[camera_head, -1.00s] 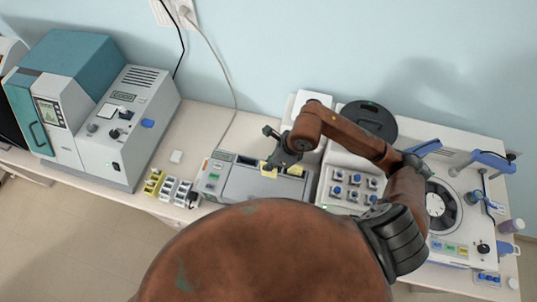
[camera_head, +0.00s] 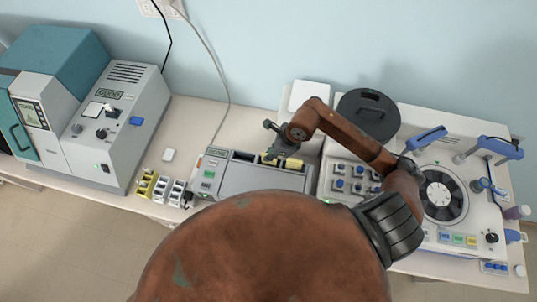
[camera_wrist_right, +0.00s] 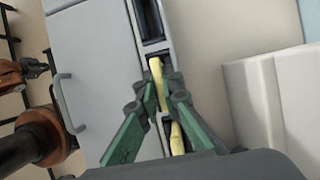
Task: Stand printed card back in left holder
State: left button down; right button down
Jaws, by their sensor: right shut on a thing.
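My right gripper (camera_head: 273,152) is over the top of a grey machine (camera_head: 240,180), which has dark card slots along its back. It is shut on a yellow card (camera_wrist_right: 156,70), which stands between the green fingers (camera_wrist_right: 161,93) in the wrist view. That card also shows in the head view (camera_head: 267,159). I cannot tell whether its lower edge rests in the slot or just above it. A second yellow card (camera_head: 293,163) is in the slot to the right; it also shows in the wrist view (camera_wrist_right: 177,138). Any print on the cards is too small to see.
Small yellow and white racks (camera_head: 162,187) stand left of the machine. A knobbed block (camera_head: 350,181) and a round-plated device (camera_head: 443,197) stand to the right. A black round lid (camera_head: 367,112) lies behind.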

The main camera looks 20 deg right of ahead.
jog(key=shift+r, duration=0.1)
jog(key=shift+f, duration=0.25)
jog(key=c, duration=2.1)
grip_release()
jog(key=shift+r, duration=0.1)
pick_arm(q)
jog(key=shift+w+f, duration=0.1)
jog(key=shift+w, duration=0.05)
pick_arm(e)
jog(key=shift+r, duration=0.1)
